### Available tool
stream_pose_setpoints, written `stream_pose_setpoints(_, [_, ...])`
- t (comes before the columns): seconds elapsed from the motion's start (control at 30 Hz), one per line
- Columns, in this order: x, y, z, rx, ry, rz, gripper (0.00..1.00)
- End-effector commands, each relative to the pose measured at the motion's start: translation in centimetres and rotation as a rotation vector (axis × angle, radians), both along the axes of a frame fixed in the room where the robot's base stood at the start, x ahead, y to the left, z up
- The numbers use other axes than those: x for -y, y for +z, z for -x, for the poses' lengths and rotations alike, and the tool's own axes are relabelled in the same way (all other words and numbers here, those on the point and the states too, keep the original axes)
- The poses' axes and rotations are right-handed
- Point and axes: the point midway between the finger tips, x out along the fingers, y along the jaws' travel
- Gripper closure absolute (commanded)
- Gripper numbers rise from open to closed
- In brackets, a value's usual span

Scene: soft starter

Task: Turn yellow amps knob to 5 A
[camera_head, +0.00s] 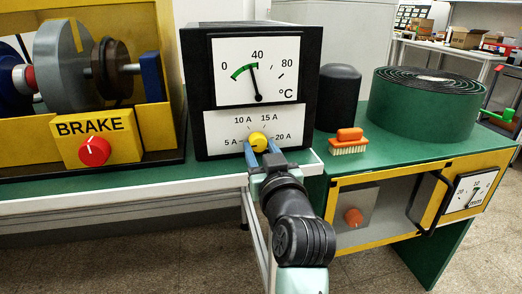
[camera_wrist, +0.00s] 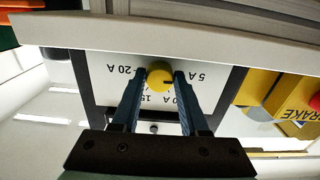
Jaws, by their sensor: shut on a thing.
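The yellow amps knob (camera_head: 258,140) sits on the lower white panel of the black soft starter box, amid the labels 5 A, 10 A, 15 A and 20 A. My gripper (camera_head: 262,150) reaches up to it from the front, with its blue fingers on either side of the knob and shut on it. The knob also shows in the wrist view (camera_wrist: 159,74), where the panel appears upside down. There a small dark mark on the knob lies on the side towards the 5 A and 10 A labels. I cannot read its exact setting.
Above the knob, a dial (camera_head: 257,70) in °C points near 40. Left stands a yellow machine with a red BRAKE knob (camera_head: 94,151). Right are a black cylinder (camera_head: 339,97), an orange brush (camera_head: 348,141) and a green roll (camera_head: 421,105). The bench's pale front edge (camera_head: 160,182) runs below.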

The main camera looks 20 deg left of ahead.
Motion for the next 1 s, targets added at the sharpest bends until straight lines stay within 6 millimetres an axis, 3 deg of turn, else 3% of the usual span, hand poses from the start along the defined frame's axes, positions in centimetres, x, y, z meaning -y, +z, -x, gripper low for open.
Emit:
stream_pose_setpoints(0.03, [0.0,-0.1,0.0,0.000,0.000,0.005,1.00])
stream_pose_setpoints(0.07, [0.0,-0.1,0.0,-0.001,-0.001,0.004,0.51])
stream_pose_setpoints(0.2, [0.0,-0.1,0.0,-0.001,0.000,0.003,0.26])
stream_pose_setpoints(0.63, [0.6,0.0,0.7,-0.002,-0.001,0.000,0.26])
stream_pose_setpoints(1.0, [4.6,0.1,6.7,-0.003,-0.004,-0.001,0.26])
